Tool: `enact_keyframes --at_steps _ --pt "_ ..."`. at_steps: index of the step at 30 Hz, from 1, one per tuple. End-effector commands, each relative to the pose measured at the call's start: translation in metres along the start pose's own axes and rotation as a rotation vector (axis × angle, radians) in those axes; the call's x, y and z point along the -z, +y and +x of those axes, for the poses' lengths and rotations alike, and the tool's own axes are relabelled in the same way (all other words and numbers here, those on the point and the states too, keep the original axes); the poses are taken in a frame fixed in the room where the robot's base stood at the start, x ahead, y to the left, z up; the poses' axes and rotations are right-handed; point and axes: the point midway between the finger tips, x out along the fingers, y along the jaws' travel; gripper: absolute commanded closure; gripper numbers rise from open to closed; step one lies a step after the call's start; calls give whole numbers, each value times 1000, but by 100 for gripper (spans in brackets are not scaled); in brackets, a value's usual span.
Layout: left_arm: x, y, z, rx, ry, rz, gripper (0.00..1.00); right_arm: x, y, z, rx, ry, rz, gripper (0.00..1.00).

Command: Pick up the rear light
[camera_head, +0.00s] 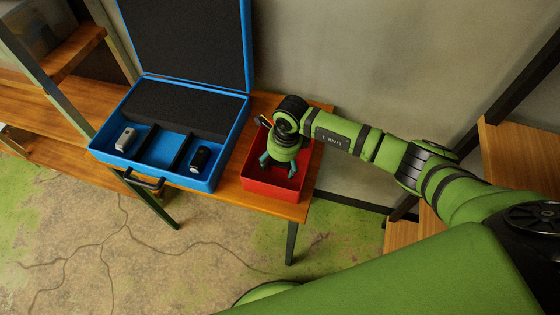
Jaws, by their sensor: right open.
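The red bin (272,191) stands on the wooden table, to the right of the blue case. My right gripper (279,167) points down over the red bin with its fingers spread and open. Nothing shows between its fingers. The gripper and wrist hide much of the bin's inside, so I cannot tell whether a rear light lies there. In the open blue case (152,174), a small white light-like device (126,139) sits in the left compartment. I cannot tell which is the rear light. My left gripper is out of view.
The case's raised lid (249,50) stands behind it, and its handle (146,182) faces the front. The middle compartment looks empty. Wooden shelves stand at the left (60,145) and right (525,150). The table's front edge (285,210) runs close before the bin.

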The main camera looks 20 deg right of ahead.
Motion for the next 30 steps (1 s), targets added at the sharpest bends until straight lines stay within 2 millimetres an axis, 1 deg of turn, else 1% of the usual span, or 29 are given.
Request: enact_keyframes --at_steps 3,4,5,6,8,14,20,23,26,29,30 --pt "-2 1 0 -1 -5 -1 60 0 0 0 0 0 0 24" --pt "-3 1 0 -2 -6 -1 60 0 0 0 0 0 0 32" --pt "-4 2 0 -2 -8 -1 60 0 0 0 0 0 0 44" --pt "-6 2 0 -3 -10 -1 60 0 0 0 0 0 0 60" --pt "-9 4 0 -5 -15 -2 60 0 0 0 0 0 0 84" --pt "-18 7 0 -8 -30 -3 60 0 0 0 0 0 1 85" --pt "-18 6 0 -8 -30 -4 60 0 0 -1 0 0 1 85" --pt "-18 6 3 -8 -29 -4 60 -1 -1 -5 1 -1 1 85" --pt "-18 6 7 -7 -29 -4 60 -1 -2 -13 3 -1 1 85" --pt "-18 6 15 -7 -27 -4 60 -4 -2 -29 5 -5 -1 85" --pt "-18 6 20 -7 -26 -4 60 -5 -3 -38 7 -5 -3 85"
